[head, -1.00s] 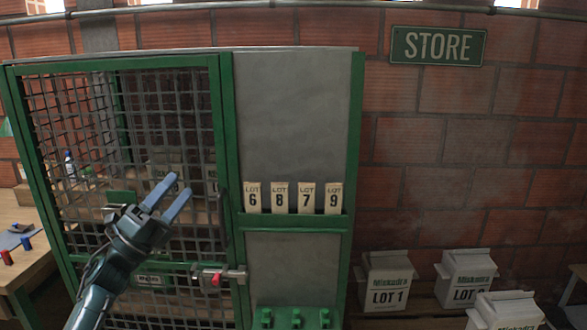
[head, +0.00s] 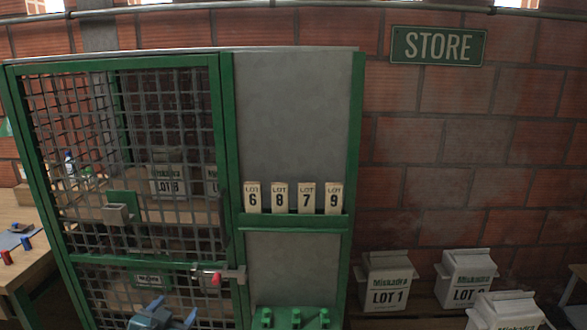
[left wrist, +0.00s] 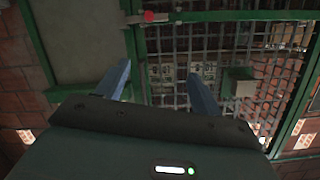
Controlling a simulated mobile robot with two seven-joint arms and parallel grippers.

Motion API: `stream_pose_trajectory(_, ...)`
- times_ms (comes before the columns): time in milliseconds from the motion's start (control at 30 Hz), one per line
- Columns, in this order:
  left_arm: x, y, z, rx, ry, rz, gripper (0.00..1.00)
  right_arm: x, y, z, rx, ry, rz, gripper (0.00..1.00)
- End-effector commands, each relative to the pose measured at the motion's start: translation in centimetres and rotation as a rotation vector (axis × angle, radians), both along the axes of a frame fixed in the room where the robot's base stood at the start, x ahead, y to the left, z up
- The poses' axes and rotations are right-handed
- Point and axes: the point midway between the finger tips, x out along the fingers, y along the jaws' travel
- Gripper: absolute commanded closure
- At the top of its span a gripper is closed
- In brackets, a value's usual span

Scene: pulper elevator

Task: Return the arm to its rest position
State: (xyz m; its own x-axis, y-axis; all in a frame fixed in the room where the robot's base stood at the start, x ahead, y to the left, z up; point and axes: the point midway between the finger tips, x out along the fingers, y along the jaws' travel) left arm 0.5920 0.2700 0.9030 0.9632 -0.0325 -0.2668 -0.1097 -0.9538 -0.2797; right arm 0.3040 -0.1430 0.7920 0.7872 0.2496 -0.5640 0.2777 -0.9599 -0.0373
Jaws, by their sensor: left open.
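My left gripper (head: 172,312) shows at the bottom edge of the head view, low in front of the mesh cage door (head: 150,235). Its two blue fingers are apart with nothing between them. In the left wrist view the open fingers (left wrist: 160,82) point toward the cage, with the mesh visible beyond them. The rest of the left arm is below the head view. The door's latch with a red knob (head: 216,278) lies above and right of the gripper; the red knob also shows in the left wrist view (left wrist: 149,16). My right gripper is not in view.
The cage's grey panel (head: 295,120) holds lot tags (head: 280,197) on a green ledge. White lot boxes (head: 388,282) stand at the lower right. A wooden table (head: 25,262) is at the left. A green STORE sign (head: 438,46) hangs on the brick wall.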

Motion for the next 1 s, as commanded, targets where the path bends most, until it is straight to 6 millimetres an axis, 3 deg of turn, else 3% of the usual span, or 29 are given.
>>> stream_pose_trajectory(33, -3.0, -1.7, -2.6, -0.018, 0.046, -0.024, 0.33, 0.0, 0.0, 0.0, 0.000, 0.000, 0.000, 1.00)
stream_pose_trajectory(200, -13.2, -6.8, -8.5, -0.097, 0.179, -0.089, 0.33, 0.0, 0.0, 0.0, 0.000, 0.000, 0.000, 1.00)
stream_pose_trajectory(400, -23.6, -10.9, -11.0, -0.194, 0.307, -0.121, 0.33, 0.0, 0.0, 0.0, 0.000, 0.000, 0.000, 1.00)
stream_pose_trajectory(500, -26.7, -12.0, -11.1, -0.227, 0.346, -0.125, 0.33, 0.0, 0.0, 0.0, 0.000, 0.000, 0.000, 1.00)
stream_pose_trajectory(667, -28.8, -12.6, -11.1, -0.251, 0.372, -0.125, 0.33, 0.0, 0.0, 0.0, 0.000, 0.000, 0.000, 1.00)
stream_pose_trajectory(1000, -28.9, -12.7, -11.1, -0.251, 0.374, -0.126, 0.33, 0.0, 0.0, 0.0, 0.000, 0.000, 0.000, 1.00)
